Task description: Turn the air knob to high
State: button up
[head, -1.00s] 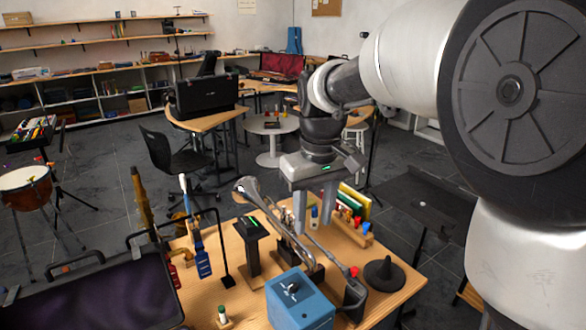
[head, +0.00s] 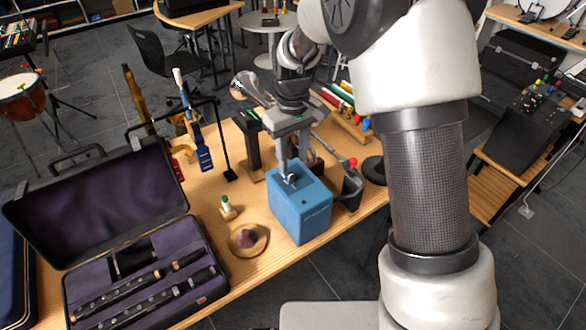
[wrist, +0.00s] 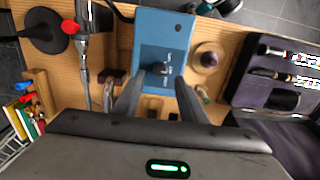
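The air knob (head: 291,179) is a small dark and metallic knob on the top face of a blue box (head: 301,210) on the wooden table. It also shows in the wrist view (wrist: 160,69), on the blue box's face (wrist: 163,24), with pale marks beside it. My gripper (head: 295,165) points down over the box, with its fingertips close to the knob. In the wrist view my gripper (wrist: 157,92) is open, its two fingers apart with the knob between and just beyond their tips. I cannot tell whether either finger touches it. The knob's setting is too small to read.
A bell-shaped brass instrument (head: 245,85) and a black stand (head: 251,150) are behind the box. A round wooden dish (head: 262,240) and small bottle (head: 228,208) lie to its left. An open purple-lined case (head: 185,235) holds woodwind parts. A dark disc (head: 374,169) is right.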

aim_at(293, 174)
jog(key=shift+f, duration=2.4)
grip_shut()
